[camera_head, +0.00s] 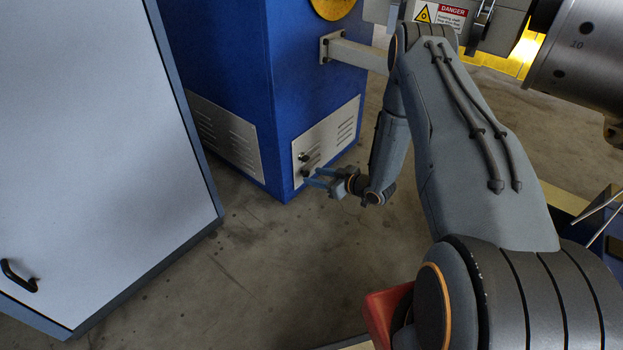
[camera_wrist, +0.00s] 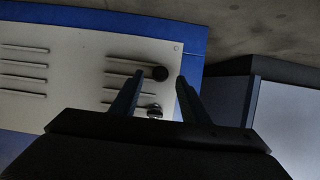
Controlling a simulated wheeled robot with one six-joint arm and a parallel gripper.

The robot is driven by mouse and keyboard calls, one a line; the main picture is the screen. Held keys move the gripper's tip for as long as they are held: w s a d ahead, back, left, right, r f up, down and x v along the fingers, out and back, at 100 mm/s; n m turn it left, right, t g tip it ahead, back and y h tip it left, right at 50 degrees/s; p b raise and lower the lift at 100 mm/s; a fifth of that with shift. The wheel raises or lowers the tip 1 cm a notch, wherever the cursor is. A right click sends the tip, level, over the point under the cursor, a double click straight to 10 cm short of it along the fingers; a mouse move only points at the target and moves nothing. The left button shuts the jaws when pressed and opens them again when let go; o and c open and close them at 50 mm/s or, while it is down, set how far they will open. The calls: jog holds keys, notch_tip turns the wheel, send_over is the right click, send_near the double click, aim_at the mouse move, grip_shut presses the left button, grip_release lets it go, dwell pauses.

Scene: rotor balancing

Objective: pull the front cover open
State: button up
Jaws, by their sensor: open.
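The front cover (camera_head: 335,135) is a pale vented panel low on the blue machine, and it lies flat against the blue body. My gripper (camera_head: 306,177) is open in front of the cover's lower left part. In the wrist view the knob shows between its two fingertips. I cannot tell whether the fingers touch the knob or the cover.
The blue machine (camera_head: 235,75) has another vented panel (camera_head: 222,133) on its left face. A large grey cabinet (camera_head: 90,130) with a black handle (camera_head: 18,276) stands at the left. Bare concrete floor (camera_head: 245,265) lies between them. A danger sign (camera_head: 440,15) shows at the top.

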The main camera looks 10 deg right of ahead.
aim_at(308, 175)
jog(key=shift+b+x, duration=0.55)
jog(key=shift+x, duration=0.95)
jog(key=shift+c, duration=0.5)
jog(key=shift+d, duration=0.1)
grip_shut()
